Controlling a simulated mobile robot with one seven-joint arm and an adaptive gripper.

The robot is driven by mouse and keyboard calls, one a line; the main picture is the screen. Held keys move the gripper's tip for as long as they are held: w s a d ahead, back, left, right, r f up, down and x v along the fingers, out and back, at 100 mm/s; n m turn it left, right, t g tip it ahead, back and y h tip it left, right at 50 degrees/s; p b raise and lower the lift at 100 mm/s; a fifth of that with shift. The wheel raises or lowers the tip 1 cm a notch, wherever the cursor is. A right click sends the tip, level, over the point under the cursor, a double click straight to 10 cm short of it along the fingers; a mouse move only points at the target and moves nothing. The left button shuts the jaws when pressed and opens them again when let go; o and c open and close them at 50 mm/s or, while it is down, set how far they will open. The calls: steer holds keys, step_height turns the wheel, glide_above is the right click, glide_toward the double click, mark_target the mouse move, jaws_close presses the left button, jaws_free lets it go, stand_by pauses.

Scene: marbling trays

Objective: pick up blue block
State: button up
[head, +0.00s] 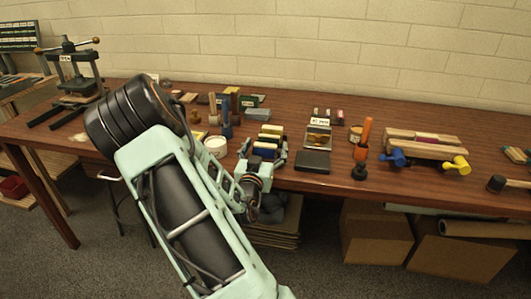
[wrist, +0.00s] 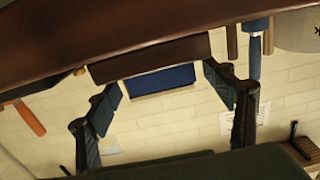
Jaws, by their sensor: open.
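The blue block (head: 265,150) is at the table's front edge in the head view, with yellow and dark blocks just behind it. In the wrist view the blue block (wrist: 163,80) shows as a long bar between my fingers, with a brown block (wrist: 150,57) directly beside it. My gripper (head: 264,153) is open around the blue block, one finger on each side. In the wrist view my gripper (wrist: 165,92) has visible gaps between both fingers and the block. My wrist hides part of the block's near side in the head view.
A white tub (head: 215,147) stands left of my gripper. A dark flat box (head: 313,162) and an orange-handled tool (head: 363,140) are to the right. A brick wall is behind.

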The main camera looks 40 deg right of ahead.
steer(key=shift+c, duration=0.6)
steer(key=c, duration=1.2)
steer(key=shift+o, duration=0.2)
steer(key=shift+r, duration=0.1)
steer(key=shift+r+p, duration=0.45)
steer(key=shift+r, duration=0.1)
steer(key=r+p, duration=0.1)
steer(key=r, duration=0.1)
steer(key=s+a+r+p, duration=0.1)
steer(key=r, duration=0.1)
steer(key=s+r+p, duration=0.1)
steer(key=shift+s+a+r+p, duration=0.1)
steer(key=shift+a+r+p, duration=0.25)
steer(key=shift+r+p, duration=0.05)
steer(key=s+a+r+p, duration=0.6)
steer(key=s+p, duration=0.3)
steer(key=p, duration=0.8)
steer(key=shift+s+a, duration=0.15)
